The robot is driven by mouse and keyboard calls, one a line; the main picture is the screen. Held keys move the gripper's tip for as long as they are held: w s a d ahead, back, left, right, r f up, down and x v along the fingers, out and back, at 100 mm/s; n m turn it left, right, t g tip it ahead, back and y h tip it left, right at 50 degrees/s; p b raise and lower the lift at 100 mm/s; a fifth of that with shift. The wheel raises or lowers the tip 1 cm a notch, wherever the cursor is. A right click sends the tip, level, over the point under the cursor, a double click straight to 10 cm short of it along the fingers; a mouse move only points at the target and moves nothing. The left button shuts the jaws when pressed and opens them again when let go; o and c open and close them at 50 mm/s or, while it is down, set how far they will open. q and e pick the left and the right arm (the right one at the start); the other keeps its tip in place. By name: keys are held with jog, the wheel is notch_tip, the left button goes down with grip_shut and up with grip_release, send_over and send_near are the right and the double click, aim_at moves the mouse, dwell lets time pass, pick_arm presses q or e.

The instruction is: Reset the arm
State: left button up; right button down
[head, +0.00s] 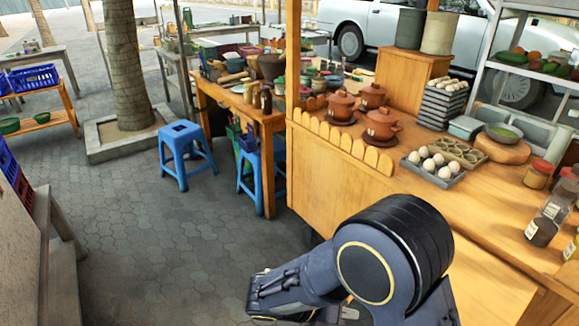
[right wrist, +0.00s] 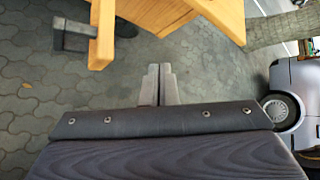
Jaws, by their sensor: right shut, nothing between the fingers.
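My right arm (head: 395,250) comes in at the bottom of the head view, bent, with its dark wrist part low in front of the wooden counter. In the right wrist view, my right gripper (right wrist: 159,72) has its two grey fingers together, with nothing between them. It hangs over grey paving, apart from any object. My left gripper shows in neither view.
The wooden counter (head: 335,170) holds clay pots (head: 382,124), a tray of eggs (head: 433,166) and jars (head: 551,212). Blue stools (head: 184,150) stand beside a wooden side table (head: 228,98). Paved floor (head: 170,255) at left is open. A tree trunk (head: 123,65) stands behind.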

jog(key=s+d+r+m+t+y+p, duration=0.1)
jog(key=s+r+m+y, duration=0.3)
jog(key=m, duration=0.6)
jog(key=s+d+r+m+t+y+p, duration=0.1)
jog(key=s+d+r+m+y+p, duration=0.1)
jog(key=s+d+r+m+y, duration=0.2)
jog(key=s+d+r+m+t+y+p, duration=0.1)
jog(key=s+d+r+m+y, duration=0.2)
jog(key=m, duration=1.5)
jog(key=s+r+y, duration=0.3)
jog(key=r, duration=0.2)
jog(key=shift+s+d+r+t+p, duration=0.25)
jog(key=shift+s+r+t+p, duration=0.1)
jog(key=shift+r+t, duration=0.05)
jog(key=shift+d, duration=0.1)
